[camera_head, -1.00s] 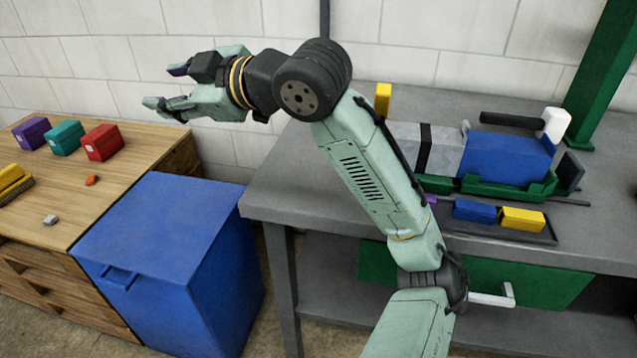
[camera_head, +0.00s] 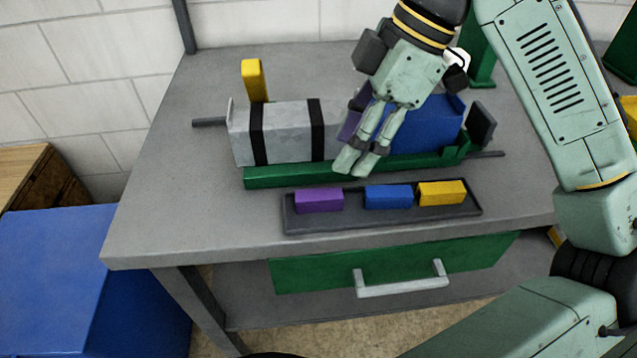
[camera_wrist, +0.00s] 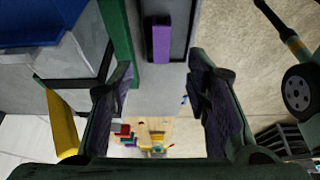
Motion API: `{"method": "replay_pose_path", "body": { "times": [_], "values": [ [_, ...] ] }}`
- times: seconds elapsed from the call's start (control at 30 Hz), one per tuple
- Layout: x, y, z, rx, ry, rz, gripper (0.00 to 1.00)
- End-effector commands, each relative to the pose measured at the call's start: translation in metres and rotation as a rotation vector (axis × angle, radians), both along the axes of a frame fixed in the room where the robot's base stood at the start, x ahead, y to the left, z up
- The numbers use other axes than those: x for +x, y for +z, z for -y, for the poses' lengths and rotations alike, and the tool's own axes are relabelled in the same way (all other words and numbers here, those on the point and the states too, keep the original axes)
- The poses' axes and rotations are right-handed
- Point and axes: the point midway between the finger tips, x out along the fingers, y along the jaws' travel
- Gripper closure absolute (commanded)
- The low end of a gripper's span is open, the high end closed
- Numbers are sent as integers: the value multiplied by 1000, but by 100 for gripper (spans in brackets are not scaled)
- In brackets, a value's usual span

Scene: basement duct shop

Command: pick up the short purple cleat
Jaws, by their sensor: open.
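The short purple cleat (camera_head: 319,200) lies at the left end of a shallow dark tray (camera_head: 385,222) on the grey bench. In the wrist view the purple cleat (camera_wrist: 161,40) shows ahead, between the directions of the two fingers and beyond their tips. My gripper (camera_head: 356,166) is above the bench, in front of the grey and blue block assembly in the head view, pointing down. It appears up and right of the cleat and apart from it. In the wrist view my gripper (camera_wrist: 160,72) is open, with nothing between its fingers.
A blue cleat (camera_head: 388,197) and a yellow cleat (camera_head: 442,193) share the tray. Behind it stands a green fixture (camera_head: 290,178) holding a grey duct block (camera_head: 280,135) and a blue block (camera_head: 425,130). A yellow upright piece (camera_head: 254,80) stands behind. The bench front is clear.

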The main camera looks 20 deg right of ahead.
Motion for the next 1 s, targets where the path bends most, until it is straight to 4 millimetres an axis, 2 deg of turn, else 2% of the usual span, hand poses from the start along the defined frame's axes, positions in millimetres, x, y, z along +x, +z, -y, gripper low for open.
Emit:
{"method": "replay_pose_path", "body": {
  "times": [0.13, 0.43, 0.7, 1.0],
  "values": [
    [3, -24, -10, 4, 3, 2, 56],
    [6, -47, -21, 4, 2, 2, 56],
    [11, -81, -35, 3, 1, 2, 56],
    [11, -86, -36, 1, -1, 3, 56]
  ]
}}
